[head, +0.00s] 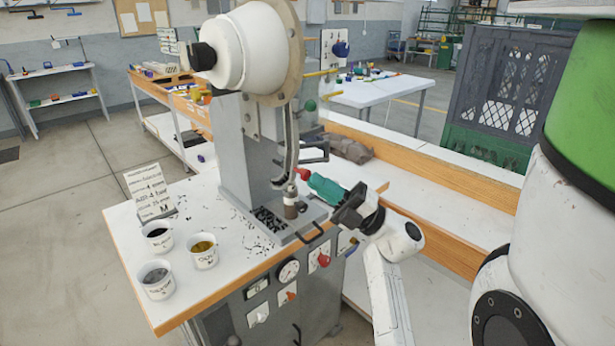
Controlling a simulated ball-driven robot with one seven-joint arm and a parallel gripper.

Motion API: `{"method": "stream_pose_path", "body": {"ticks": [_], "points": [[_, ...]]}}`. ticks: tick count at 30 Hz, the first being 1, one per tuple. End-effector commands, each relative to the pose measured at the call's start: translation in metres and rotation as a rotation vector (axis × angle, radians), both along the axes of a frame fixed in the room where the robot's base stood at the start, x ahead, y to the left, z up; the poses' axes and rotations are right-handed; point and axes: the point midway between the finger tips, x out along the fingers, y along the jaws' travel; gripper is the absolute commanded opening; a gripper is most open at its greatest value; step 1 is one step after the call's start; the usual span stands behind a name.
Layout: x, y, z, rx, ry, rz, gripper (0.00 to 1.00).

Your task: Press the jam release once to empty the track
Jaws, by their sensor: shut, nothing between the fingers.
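The grey eyelet press (238,150) stands on a white-topped bench, with a big white drum (247,48) on top. A narrow curved track (290,140) runs down its front to the tooling (291,205). A red knob (302,174) and a teal-green rounded piece (325,188) sit just right of the track; I cannot tell whether either is the jam release. A green knob (310,104) is higher up on the press's right. My dark gripper (343,210) is shut and empty, right of the tooling, close to the teal piece. Its fingertips are hard to make out.
Three labelled white cups (204,252) and a sign card (150,192) stand on the bench's left. Small dark bits (262,246) lie scattered around the press base. A front panel carries a gauge (289,271) and a red knob (323,259). A wood-edged counter (440,165) lies behind my arm.

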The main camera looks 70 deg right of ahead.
Motion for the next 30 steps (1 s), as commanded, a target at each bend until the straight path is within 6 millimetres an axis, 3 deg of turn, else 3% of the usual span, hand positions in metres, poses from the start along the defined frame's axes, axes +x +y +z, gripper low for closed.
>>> {"method": "stream_pose_path", "body": {"ticks": [30], "points": [[0.0076,-0.0047,-0.0002,0.000,0.000,0.000,0.00]]}}
